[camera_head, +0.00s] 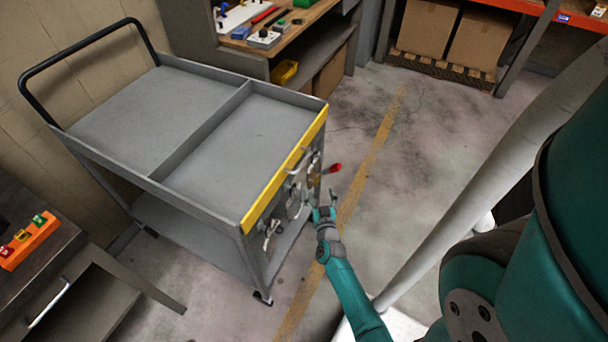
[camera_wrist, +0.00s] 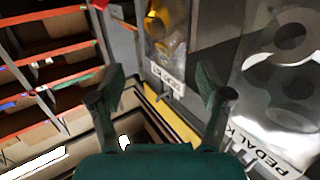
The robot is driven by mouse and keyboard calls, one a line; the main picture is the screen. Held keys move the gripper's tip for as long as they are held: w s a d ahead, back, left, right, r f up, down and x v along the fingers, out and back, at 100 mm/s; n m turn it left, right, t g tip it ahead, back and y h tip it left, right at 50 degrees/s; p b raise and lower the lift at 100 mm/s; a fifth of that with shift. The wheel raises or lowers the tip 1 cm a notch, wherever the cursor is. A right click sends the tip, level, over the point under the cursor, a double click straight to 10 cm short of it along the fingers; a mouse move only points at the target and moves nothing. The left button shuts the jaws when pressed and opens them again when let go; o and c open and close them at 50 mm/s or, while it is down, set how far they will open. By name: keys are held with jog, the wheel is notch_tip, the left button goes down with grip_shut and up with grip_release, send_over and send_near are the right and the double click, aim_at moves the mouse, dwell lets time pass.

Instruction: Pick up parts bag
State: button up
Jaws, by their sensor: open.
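A clear bag with yellow parts (camera_wrist: 167,30) and a white label hangs in the upper middle of the wrist view, just beyond my fingers. A larger clear bag (camera_wrist: 285,85) labelled "PEDAL K…" shows at the right, cut off by the edge. In the head view small bags (camera_head: 296,200) hang on the front of the grey cart (camera_head: 205,132).
The cart has a yellow front edge (camera_head: 285,170) and empty top trays. A red-ended item (camera_head: 332,168) sticks out from its front. A workbench (camera_head: 300,22) stands behind, and a shelf with cardboard boxes (camera_head: 480,38) is at the back right.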

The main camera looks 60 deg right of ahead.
aim_at(315, 178)
jog(key=x, duration=0.4)
jog(key=shift+w+d, duration=0.2)
jog(key=shift+d, duration=0.05)
jog(key=shift+w+a+x, duration=0.1)
jog(key=shift+w+x, duration=0.05)
jog(key=shift+x, duration=1.15)
jog(key=shift+w+a+x, duration=0.15)
jog(key=shift+x, duration=1.15)
jog(key=shift+r, duration=0.2)
grip_shut()
